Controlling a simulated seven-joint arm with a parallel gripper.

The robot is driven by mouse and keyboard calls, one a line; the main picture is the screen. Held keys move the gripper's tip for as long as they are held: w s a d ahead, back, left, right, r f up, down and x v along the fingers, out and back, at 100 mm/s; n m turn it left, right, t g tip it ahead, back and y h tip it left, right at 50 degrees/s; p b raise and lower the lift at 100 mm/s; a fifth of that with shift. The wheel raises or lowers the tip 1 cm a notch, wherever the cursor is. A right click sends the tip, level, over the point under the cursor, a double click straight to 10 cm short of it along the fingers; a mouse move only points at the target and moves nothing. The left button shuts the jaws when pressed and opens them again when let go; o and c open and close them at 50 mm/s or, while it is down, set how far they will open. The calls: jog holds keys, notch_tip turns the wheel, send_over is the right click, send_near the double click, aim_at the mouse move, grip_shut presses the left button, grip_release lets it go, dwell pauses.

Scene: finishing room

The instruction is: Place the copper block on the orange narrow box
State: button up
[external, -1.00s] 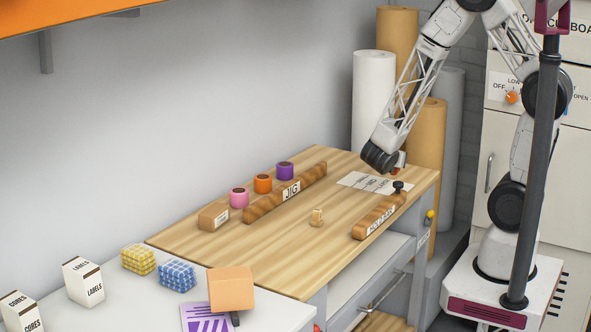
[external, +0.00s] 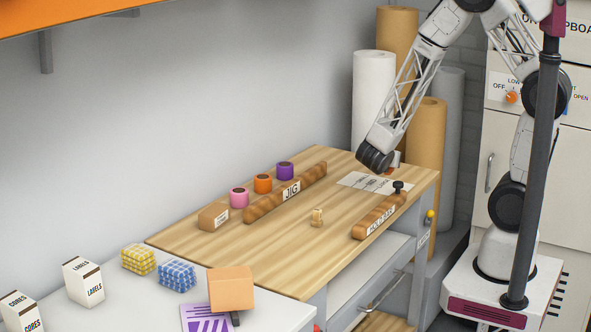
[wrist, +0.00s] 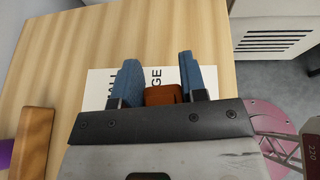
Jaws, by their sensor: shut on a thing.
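My gripper (wrist: 160,82) has two blue fingers closed on a small copper-brown block (wrist: 163,94), seen between them in the wrist view. It is over the white printed sheet at the table's far right end. In the external view my wrist hides most of the block and fingers. An orange-tan box (external: 231,289) stands at the front edge of the white table, well to the left of and nearer than my gripper. It is the closest match to the orange narrow box, though I cannot tell for sure.
Yellow (external: 138,259) and blue (external: 177,275) checked blocks are beside the orange-tan box.

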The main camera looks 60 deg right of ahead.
jog(key=w+a+r+n+t+y, duration=0.15)
jog(key=w+a, duration=0.35)
jog(key=a, duration=0.5)
jog(key=w+a+r+n+t+y, duration=0.1)
jog(key=w+a+n+t, duration=0.2)
jog(key=w+a, duration=0.45)
jog(key=w+a+r+n+t+y, duration=0.1)
jog(key=w+a+r+n+t, duration=0.15)
jog(key=a, duration=0.95)
jog(key=w+a+r+n+t+y, duration=0.1)
jog(key=a+r+n+t+y, duration=0.1)
jog(key=a, duration=1)
jog(key=w+a+r+n+t+y, duration=0.1)
jog(key=a+n, duration=0.1)
jog(key=a, duration=0.9)
jog(key=s+a+r+n+y, duration=0.2)
jog(key=s+a, duration=0.3)
jog(key=a, duration=0.6)
jog(key=s+a+r+n+t+y, duration=0.1)
jog(key=s+a, duration=0.4)
jog(key=a, duration=0.7)
jog(key=s+a+r+n+t+y, duration=0.1)
jog(key=s+a, duration=0.5)
jog(key=a, duration=0.6)
notch_tip(320, 180, up, 2)
jog(key=n+y, duration=0.1)
jog(key=y, duration=0.2)
jog(key=shift+a+r+n, duration=0.2)
jog(key=shift+r+n, duration=0.05)
jog(key=shift+n, duration=0.15)
